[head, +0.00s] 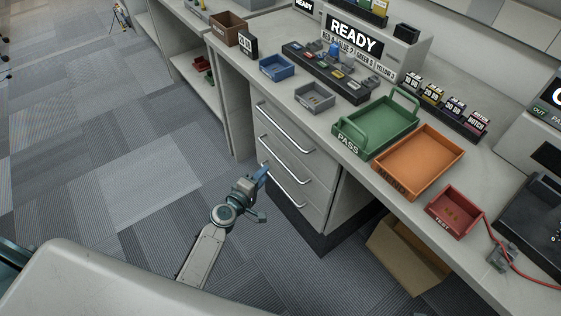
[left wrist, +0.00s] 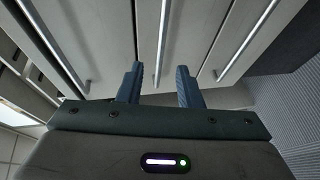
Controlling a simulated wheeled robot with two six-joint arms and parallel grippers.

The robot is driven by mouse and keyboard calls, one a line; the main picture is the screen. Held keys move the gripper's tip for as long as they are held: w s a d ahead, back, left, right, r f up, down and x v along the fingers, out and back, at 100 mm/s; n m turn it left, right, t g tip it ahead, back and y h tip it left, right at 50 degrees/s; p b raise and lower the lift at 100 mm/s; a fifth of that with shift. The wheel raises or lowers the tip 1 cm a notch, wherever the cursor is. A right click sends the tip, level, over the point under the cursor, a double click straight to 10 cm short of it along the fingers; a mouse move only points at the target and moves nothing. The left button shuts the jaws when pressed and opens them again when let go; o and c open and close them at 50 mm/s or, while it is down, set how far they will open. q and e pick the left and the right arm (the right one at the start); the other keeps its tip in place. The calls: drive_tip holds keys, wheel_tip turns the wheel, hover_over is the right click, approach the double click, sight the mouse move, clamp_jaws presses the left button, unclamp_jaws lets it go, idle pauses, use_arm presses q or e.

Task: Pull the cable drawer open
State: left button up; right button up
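A grey drawer unit with several long bar handles stands under the bench; its drawer fronts (head: 296,165) look shut and flush. I cannot read any label that marks the cable drawer. My left gripper (head: 263,173) is in front of the unit, its blue fingertips near the left end of the lowest visible handle (head: 285,188). In the left wrist view the fingers (left wrist: 158,84) are open and apart, and one bar handle (left wrist: 163,45) runs up the picture between their lines. I see no contact with it. My right gripper is not in view.
The bench top above holds a green PASS tray (head: 378,128), an orange tray (head: 420,162), a red tray (head: 455,212) and small bins. A cardboard box (head: 408,258) stands on the floor right of the drawers. Carpet (head: 130,150) to the left is clear.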

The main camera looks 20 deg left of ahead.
use_arm(q)
drive_tip(key=x, duration=0.8)
drive_tip(key=shift+w+b, duration=0.3)
drive_tip(key=shift+w, duration=0.05)
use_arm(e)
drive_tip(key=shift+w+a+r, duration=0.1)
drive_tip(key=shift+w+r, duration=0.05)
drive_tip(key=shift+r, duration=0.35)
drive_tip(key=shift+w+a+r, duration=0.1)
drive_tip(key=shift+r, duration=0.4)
use_arm(q)
drive_tip(key=shift+f, duration=0.15)
clamp_jaws()
